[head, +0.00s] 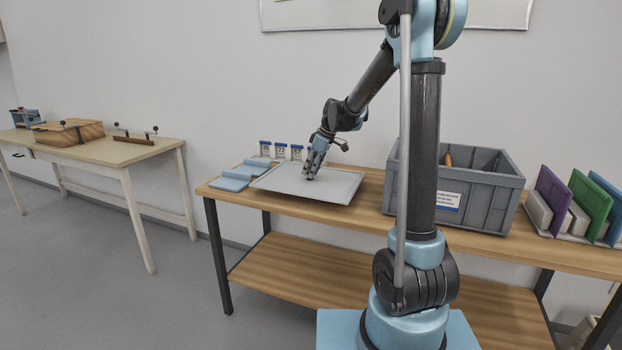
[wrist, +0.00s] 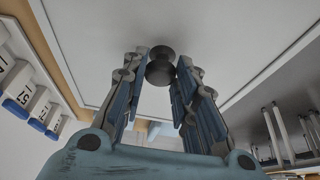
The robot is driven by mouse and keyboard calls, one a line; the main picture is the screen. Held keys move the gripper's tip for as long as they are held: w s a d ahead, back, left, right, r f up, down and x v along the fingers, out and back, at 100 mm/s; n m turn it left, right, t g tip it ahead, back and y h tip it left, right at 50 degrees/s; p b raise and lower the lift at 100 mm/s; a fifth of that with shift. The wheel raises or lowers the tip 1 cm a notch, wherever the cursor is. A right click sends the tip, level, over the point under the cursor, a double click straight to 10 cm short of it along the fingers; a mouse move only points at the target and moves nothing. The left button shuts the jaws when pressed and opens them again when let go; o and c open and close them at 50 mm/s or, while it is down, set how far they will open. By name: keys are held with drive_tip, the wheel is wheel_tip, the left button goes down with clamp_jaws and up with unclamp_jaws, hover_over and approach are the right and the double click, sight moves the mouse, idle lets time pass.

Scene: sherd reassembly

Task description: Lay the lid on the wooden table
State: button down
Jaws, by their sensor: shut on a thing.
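The lid (head: 335,188) is a flat, light grey panel with a raised rim, lying level at the left part of the wooden table (head: 370,207). In the wrist view the lid (wrist: 235,45) fills much of the picture, with a dark round knob (wrist: 160,68) on it. My gripper (head: 310,175) is over the lid's middle. In the wrist view my gripper's fingers (wrist: 160,75) are on either side of the knob and shut on it. I cannot tell whether the lid's underside touches the tabletop or hovers just above it.
An open grey crate (head: 403,188) stands right of the lid. Blue pads (head: 233,182) lie at its left, and small numbered tags (head: 281,151) stand behind it. Purple, green and blue panels (head: 590,198) stand in a rack at the far right. Another table (head: 95,155) is at left.

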drive_tip(key=shift+f, duration=1.45)
drive_tip(key=c, duration=1.3)
unclamp_jaws()
drive_tip(key=v, duration=1.1)
drive_tip(key=s+d+m+h, duration=0.1)
drive_tip(key=s+d+m, duration=0.3)
drive_tip(key=s+d, duration=0.5)
drive_tip(key=s+d+f+m+h, duration=0.1)
drive_tip(key=s+d+f+m, duration=0.2)
drive_tip(key=s, duration=0.6)
drive_tip(key=s+d+f+m+h, duration=0.1)
drive_tip(key=s+d+f+m, duration=0.2)
drive_tip(key=s+f, duration=0.3)
drive_tip(key=s+d+f+m+h, duration=0.1)
drive_tip(key=s+d+f+m, duration=0.2)
drive_tip(key=s, duration=1)
drive_tip(key=shift+s+d+f+m+t, duration=0.2)
drive_tip(key=shift+d+f, duration=0.15)
drive_tip(key=shift+f, duration=0.2)
drive_tip(key=shift+s+d+f+m+t, duration=0.1)
drive_tip(key=shift+s+d+f+m, duration=0.1)
drive_tip(key=shift+d+f, duration=0.3)
